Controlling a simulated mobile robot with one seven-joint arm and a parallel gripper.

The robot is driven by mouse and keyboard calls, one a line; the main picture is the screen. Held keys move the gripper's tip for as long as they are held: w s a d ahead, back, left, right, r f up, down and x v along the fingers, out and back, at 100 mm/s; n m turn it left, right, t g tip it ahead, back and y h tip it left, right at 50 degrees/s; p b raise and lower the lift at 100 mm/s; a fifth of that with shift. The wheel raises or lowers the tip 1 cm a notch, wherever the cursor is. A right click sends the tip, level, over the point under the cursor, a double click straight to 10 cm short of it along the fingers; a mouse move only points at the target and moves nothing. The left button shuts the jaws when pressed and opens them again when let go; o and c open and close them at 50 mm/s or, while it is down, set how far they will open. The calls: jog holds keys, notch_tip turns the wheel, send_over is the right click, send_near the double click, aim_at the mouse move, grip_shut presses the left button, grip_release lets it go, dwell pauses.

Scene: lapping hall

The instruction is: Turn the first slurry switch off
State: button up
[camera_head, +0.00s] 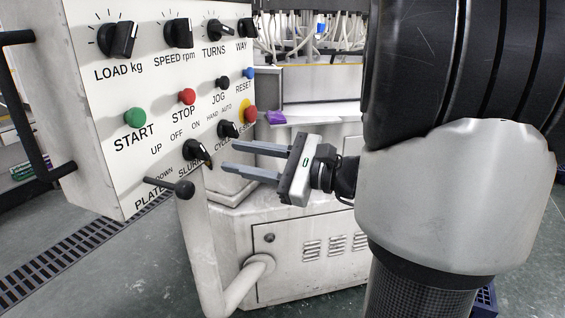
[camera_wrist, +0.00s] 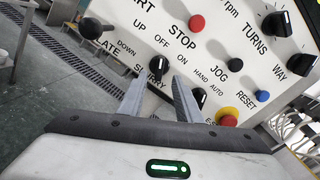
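The slurry switch (camera_head: 198,152) is a black rotary knob low on the white control panel (camera_head: 75,95), with OFF and ON printed above it and SLURRY below. In the wrist view the slurry switch (camera_wrist: 158,67) lies ahead of my gripper (camera_wrist: 152,88), nearer the left finger. My gripper (camera_head: 228,157) is open, its two grey fingers apart and empty, pointing at the panel from the right. The fingers look close to the knob in the head view, but I see no clear contact. The knob's pointer is slanted; its exact setting is hard to read.
Close by are the plate lever (camera_head: 183,188), the HAND/AUTO cycle knob (camera_head: 228,129), a red button on yellow (camera_head: 250,114), and the red stop button (camera_head: 187,96). Below stands a white machine cabinet (camera_head: 305,245) with a pipe. Floor grating (camera_head: 75,250) runs at the left.

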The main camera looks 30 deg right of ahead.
jog(key=v, duration=0.9)
jog(key=shift+s+d, duration=0.2)
jog(key=shift+s, duration=0.05)
